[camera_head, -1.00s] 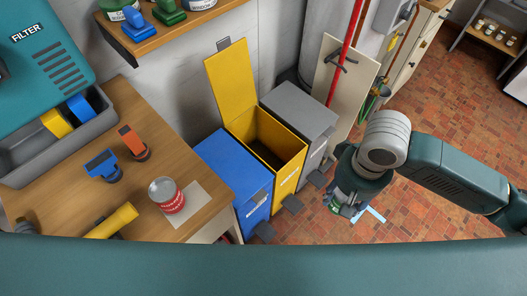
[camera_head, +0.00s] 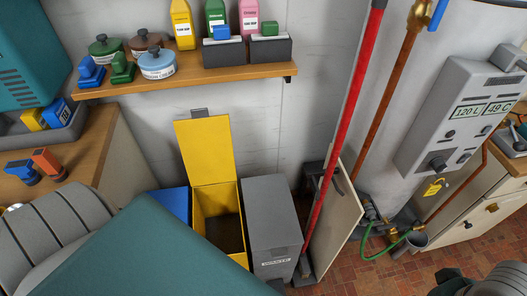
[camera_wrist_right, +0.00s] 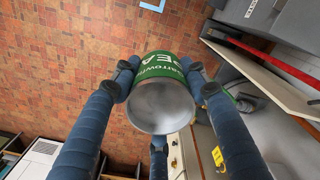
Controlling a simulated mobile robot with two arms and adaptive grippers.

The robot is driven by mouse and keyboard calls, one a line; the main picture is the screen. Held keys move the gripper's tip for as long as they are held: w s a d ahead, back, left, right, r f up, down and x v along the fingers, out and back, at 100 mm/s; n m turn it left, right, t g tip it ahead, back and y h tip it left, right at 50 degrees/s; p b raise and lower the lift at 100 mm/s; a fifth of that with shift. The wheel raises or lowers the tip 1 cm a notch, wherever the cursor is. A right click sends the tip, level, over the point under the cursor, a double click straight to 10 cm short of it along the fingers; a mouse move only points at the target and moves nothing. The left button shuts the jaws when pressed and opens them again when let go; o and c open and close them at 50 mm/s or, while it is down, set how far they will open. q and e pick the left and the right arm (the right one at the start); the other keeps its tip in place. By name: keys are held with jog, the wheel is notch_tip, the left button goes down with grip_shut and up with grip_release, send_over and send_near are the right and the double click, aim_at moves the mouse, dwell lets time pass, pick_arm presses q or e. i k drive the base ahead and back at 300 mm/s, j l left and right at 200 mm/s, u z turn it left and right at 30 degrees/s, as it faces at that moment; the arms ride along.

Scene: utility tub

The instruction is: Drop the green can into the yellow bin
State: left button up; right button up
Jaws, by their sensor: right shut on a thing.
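The green can (camera_wrist_right: 165,65) shows in the right wrist view with its bare metal end towards the camera. My right gripper (camera_wrist_right: 160,73) is shut around it, with fingers on both sides. In the head view, a dark part of my right arm shows at the lower right edge; the can is not visible there. The yellow bin (camera_head: 239,211) stands against the wall in the head view with its lid (camera_head: 205,150) raised. Its opening is uncovered, and my arm link hides its lower front. My left gripper is not in view.
A blue bin (camera_head: 174,203) stands left of the yellow bin and a grey bin (camera_head: 270,205) right of it. A shelf (camera_head: 190,82) with bottles and pots is above.

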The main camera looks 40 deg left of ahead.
aim_at(229, 246)
jog(key=i+l+u, duration=0.15)
jog(key=l+u, duration=0.3)
jog(key=i+l+u, duration=0.1)
jog(key=l+u, duration=0.75)
jog(key=i+j+u, duration=0.15)
jog(key=u, duration=1.65)
jog(key=i, duration=0.3)
